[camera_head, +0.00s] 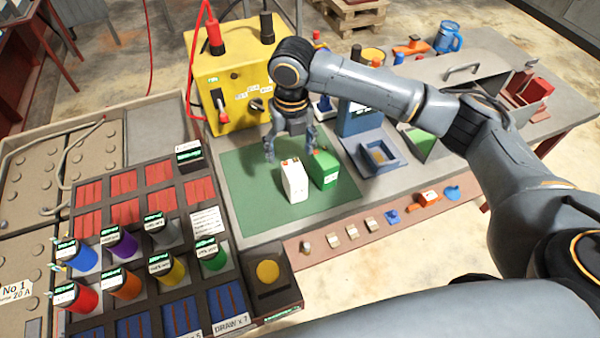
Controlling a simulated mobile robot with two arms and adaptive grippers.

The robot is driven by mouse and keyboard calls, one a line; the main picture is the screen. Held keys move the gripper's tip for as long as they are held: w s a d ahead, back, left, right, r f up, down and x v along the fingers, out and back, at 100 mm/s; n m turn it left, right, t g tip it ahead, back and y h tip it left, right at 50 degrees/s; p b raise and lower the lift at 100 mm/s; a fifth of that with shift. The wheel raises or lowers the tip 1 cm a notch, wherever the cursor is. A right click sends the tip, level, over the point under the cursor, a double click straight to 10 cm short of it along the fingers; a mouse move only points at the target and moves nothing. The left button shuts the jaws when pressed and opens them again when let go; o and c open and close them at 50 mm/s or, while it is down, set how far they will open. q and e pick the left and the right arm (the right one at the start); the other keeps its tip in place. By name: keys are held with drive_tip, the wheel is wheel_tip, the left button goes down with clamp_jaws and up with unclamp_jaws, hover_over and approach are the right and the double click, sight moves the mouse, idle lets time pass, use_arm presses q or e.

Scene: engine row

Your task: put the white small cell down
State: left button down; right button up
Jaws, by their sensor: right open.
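The white small cell (294,184) stands upright on the green mat (247,166). A green cell (324,170) stands close beside it on the right, on the same mat. My right gripper (290,150) hangs fingers down just behind the white cell in the picture, with its fingers spread apart and nothing between them. The gap between the fingers and the cell is hard to judge. My left gripper does not show.
A yellow box (237,80) with red and black plugs stands behind the mat. A rack (150,215) with several coloured cylinders is at the left. A blue stand (378,152) is right of the cells. The mat's front left is clear.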

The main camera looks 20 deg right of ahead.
sight(295, 170)
drive_tip(key=shift+d+r, duration=0.4)
drive_tip(key=shift+d, duration=0.2)
drive_tip(key=shift+d+f+n, duration=0.15)
drive_tip(key=shift+f+n, duration=0.05)
drive_tip(key=shift+n, duration=0.1)
wheel_tip(295, 170, down, 8)
drive_tip(key=shift+r+p, duration=0.15)
drive_tip(key=shift+p, duration=0.7)
drive_tip(key=shift+a+f+p, duration=0.25)
drive_tip(key=shift+f+p, duration=0.25)
drive_tip(key=shift+f, duration=0.15)
wheel_tip(295, 170, down, 4)
drive_tip(key=shift+a+r+p, duration=0.15)
drive_tip(key=shift+r+p, duration=0.05)
drive_tip(key=shift+p, duration=0.4)
drive_tip(key=shift+f, duration=0.3)
clamp_jaws()
drive_tip(key=shift+w+r, duration=0.1)
